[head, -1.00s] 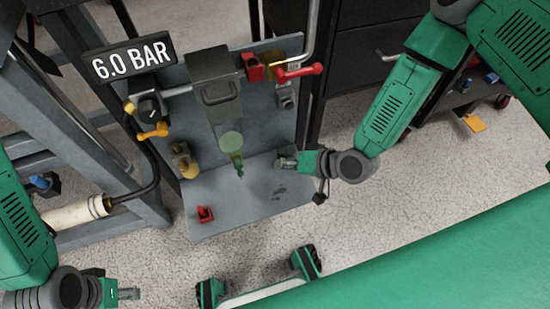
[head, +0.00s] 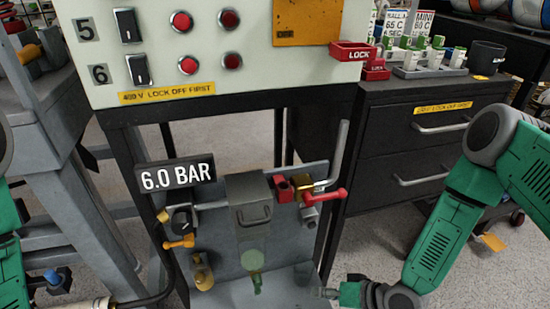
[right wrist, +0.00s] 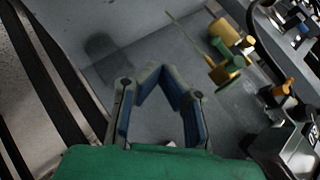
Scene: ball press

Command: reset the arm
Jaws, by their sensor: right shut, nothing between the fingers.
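My right arm comes in from the right in the head view.
A control panel (head: 215,60) with red buttons stands above the press. A 6.0 BAR sign (head: 178,174), an orange-handled valve (head: 180,242) and a red-handled valve (head: 325,196) flank the block. A black drawer cabinet (head: 400,140) stands right. A red LOCK box (head: 353,51) is beside the panel.

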